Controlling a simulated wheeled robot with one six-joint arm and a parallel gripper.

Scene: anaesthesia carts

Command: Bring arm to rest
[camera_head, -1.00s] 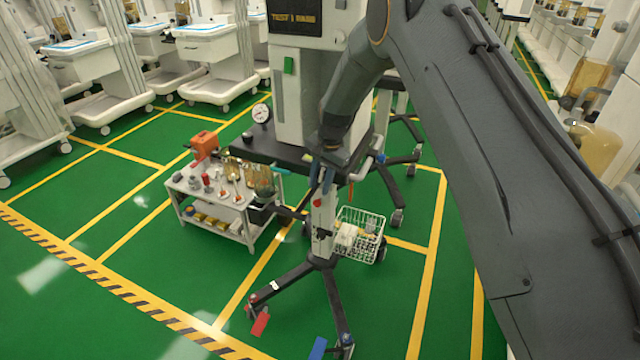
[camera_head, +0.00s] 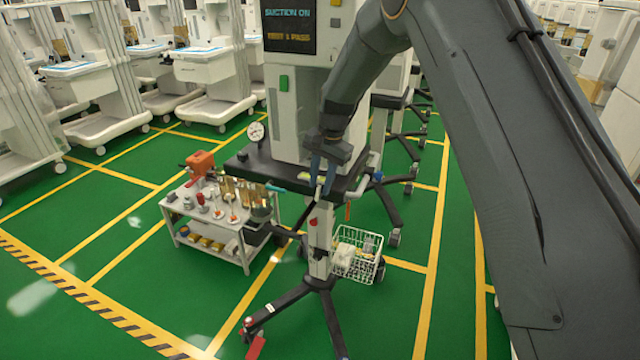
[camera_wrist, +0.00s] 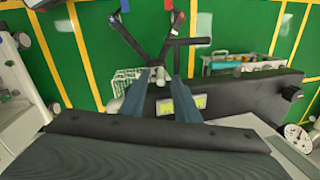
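My arm (camera_head: 490,150) reaches in from the right of the head view and bends down at its wrist. My gripper (camera_head: 321,186) hangs in front of the black shelf of the anaesthesia cart (camera_head: 298,110). In the wrist view, the two blue-grey fingers of my gripper (camera_wrist: 160,88) stand apart with nothing held between them. The black shelf (camera_wrist: 225,95) shows behind and beside the fingers; whether they touch it I cannot tell. The cart's screen (camera_head: 290,25) reads "SUCTION ON" and a line like "TEST 1 PASS".
A small white trolley (camera_head: 215,222) with an orange item (camera_head: 200,160) and bottles stands left of the cart. A wire basket (camera_head: 357,254) hangs on the cart's pole. The black cart legs (camera_head: 290,300) spread below. Green floor is open at left.

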